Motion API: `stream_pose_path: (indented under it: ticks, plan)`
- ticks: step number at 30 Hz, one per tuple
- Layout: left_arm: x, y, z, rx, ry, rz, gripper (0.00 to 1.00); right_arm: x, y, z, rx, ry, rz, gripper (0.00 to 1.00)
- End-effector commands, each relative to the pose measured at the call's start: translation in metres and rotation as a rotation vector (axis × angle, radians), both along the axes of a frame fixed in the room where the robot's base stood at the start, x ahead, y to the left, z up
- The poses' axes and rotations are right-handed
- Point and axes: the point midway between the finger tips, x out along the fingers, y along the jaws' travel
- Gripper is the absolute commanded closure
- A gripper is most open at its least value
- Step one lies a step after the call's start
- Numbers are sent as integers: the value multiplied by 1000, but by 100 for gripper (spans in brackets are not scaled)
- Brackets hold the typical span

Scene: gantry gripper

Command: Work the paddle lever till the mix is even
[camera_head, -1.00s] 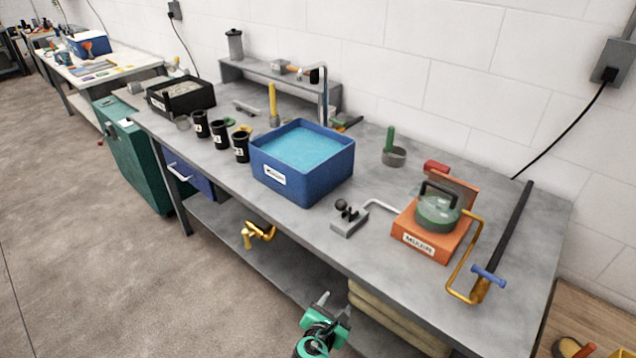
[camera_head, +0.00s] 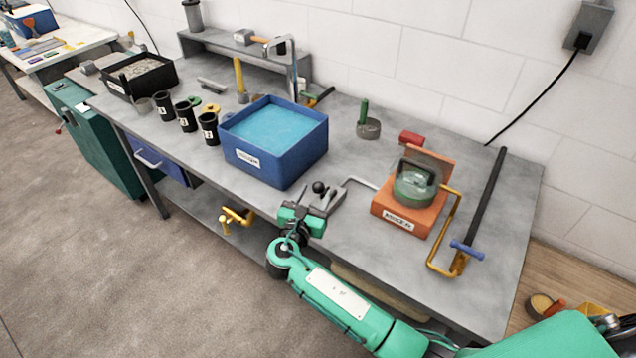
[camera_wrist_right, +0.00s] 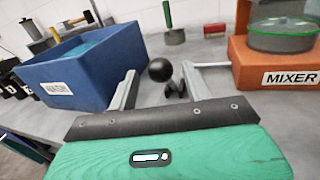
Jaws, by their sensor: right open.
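The mixer (camera_head: 403,213) has an orange base labelled MIXER and a round green-rimmed pot (camera_head: 414,188). The orange base (camera_wrist_right: 290,74) shows at the right of the right wrist view. My right gripper (camera_head: 315,203) is open at the bench's front edge, just in front of the knob. In the right wrist view the knob (camera_wrist_right: 160,69) shows between the open fingers, apart from them. The mix inside the pot cannot be made out.
A blue WASH bin (camera_head: 273,142) of blue liquid stands left of the knob. A yellow crank (camera_head: 440,268) with a blue handle stands right of the mixer, near a dark bar (camera_head: 486,200).

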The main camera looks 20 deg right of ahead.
Motion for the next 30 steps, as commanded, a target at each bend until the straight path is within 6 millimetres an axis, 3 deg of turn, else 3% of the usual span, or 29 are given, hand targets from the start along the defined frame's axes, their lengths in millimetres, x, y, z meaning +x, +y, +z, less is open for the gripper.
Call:
stream_pose_path:
  ticks: [6, 17, 18, 25, 30]
  plan:
    - [3, 0, 8, -1, -5, 0, 100, 22, -16, 1, 0, 0, 1, 50]
    - [4, 0, 8, -1, -5, 0, 100, 27, -20, -1, 1, 1, 1, 50]
    - [4, 0, 8, -1, -5, 0, 100, 27, -20, -1, 1, 1, 1, 52]
    - [4, 0, 8, -1, -6, 0, 100, 27, -20, -1, 1, 1, 1, 97]
    - [4, 0, 9, -1, -6, 0, 100, 27, -20, 0, 3, 2, 1, 100]
